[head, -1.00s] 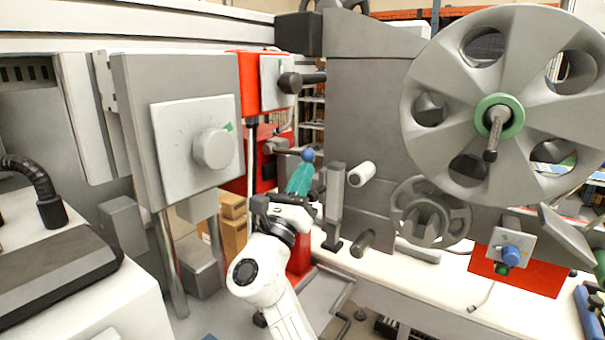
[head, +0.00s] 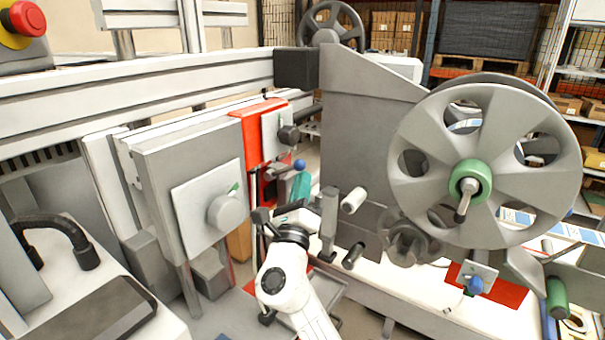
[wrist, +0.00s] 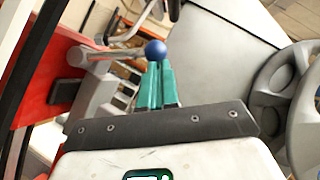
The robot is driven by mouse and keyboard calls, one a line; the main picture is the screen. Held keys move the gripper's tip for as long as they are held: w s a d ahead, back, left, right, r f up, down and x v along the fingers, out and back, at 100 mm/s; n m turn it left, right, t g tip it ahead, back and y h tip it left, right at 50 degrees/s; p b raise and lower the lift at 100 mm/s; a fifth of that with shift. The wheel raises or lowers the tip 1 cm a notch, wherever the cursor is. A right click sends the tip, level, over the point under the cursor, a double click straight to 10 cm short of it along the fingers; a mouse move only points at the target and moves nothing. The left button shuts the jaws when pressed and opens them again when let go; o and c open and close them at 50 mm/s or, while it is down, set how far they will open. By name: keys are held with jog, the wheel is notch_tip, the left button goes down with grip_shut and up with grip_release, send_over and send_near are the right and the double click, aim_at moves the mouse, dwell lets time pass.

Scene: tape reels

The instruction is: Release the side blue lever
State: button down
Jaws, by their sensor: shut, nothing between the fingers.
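The side blue lever is a blue ball knob (head: 299,165) on a metal rod beside the red bracket. In the wrist view the blue knob (wrist: 156,50) sits at the end of the rod (wrist: 112,54), which reaches out from the red panel at the left. My gripper (head: 301,178) has teal fingers and shows just below the knob in the head view. In the wrist view my gripper (wrist: 158,64) is shut, its two fingers side by side and empty. The tips appear right at the knob's lower edge; I cannot tell whether they touch it.
A red bracket with a black-handled switch (head: 289,134) is above the lever. A grey box with a dial (head: 228,211) stands left of my arm. White and dark rollers (head: 353,200) stick out close to the right of it. A large grey reel (head: 530,170) is further right.

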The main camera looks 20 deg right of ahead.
jog(key=shift+w+a+r+p, duration=0.1)
jog(key=shift+w+r+p, duration=0.1)
jog(key=shift+r+p, duration=0.35)
jog(key=shift+w+a+r+p, duration=0.15)
jog(key=shift+r+p, duration=0.2)
jog(key=shift+r, duration=0.35)
jog(key=b+v, duration=0.2)
jog(key=v, duration=0.8)
jog(key=shift+s+a+f, duration=0.15)
jog(key=shift+s+f, duration=0.05)
jog(key=shift+s, duration=0.1)
